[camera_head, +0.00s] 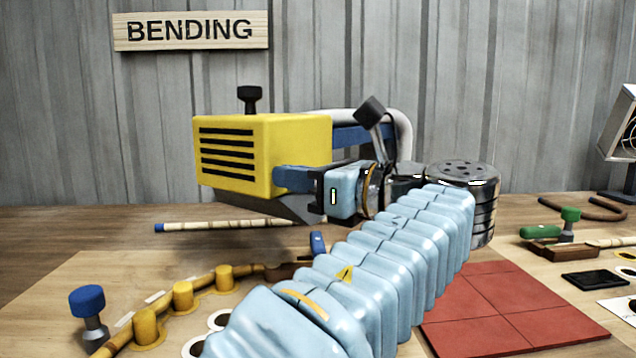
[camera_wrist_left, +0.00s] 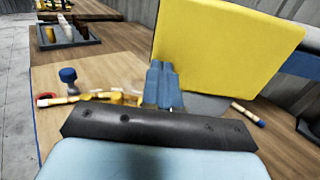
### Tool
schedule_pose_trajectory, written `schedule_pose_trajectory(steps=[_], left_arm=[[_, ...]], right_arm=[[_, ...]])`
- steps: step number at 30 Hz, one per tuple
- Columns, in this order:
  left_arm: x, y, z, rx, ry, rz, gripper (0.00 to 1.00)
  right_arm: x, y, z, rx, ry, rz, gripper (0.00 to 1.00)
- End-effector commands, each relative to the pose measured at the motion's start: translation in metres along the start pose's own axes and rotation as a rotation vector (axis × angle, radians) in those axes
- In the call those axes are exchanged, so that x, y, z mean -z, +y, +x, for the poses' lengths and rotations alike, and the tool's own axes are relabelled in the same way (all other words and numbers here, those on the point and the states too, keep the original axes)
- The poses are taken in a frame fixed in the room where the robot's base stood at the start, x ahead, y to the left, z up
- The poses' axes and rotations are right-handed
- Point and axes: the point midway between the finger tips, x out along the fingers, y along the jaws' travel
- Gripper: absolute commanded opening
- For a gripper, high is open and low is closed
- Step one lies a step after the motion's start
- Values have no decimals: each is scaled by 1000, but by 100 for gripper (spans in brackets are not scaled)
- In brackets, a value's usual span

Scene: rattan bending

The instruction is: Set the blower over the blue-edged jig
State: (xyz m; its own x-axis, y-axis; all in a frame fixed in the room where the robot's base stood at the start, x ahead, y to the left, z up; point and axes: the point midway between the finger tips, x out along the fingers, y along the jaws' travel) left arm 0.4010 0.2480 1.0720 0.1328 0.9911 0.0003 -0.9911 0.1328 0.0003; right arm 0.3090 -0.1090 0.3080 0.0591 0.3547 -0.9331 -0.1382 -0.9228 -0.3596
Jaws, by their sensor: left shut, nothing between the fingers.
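The blower is a yellow slotted box (camera_head: 235,155) with a black knob on top, a blue bar and a pale curved hose behind. Its yellow side also fills the upper right of the left wrist view (camera_wrist_left: 220,45). My left gripper (camera_head: 290,180) is shut and empty, its blue fingers together right beside the yellow box; they also show in the wrist view (camera_wrist_left: 162,85). I cannot tell if they touch it. The jig board (camera_head: 60,275) lies front left with yellow pegs, a curved rattan piece and a blue-topped clamp (camera_head: 87,300); its blue edge shows in the wrist view (camera_wrist_left: 33,135). My arm hides part of it.
A metal drum with a perforated top (camera_head: 465,172) stands behind my forearm. A red tiled mat (camera_head: 500,310) lies front right. A straight rattan rod (camera_head: 225,224) lies behind the jig. A green-topped clamp (camera_head: 570,215) and a monitor (camera_head: 622,125) are at the right.

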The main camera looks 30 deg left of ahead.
Motion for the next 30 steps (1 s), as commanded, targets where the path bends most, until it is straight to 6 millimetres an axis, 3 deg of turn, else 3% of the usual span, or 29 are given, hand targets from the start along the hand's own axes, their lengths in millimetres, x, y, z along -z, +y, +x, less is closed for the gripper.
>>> schedule_pose_trajectory(steps=[14,24,30], left_arm=[[1,1,9,0,2,-1,0],[1,9,78,1,3,-3,0],[0,10,90,0,0,0,0]], right_arm=[[0,1,2,0,1,0,0],[3,11,15,-8,8,7,0],[4,12,15,-9,10,8,0]])
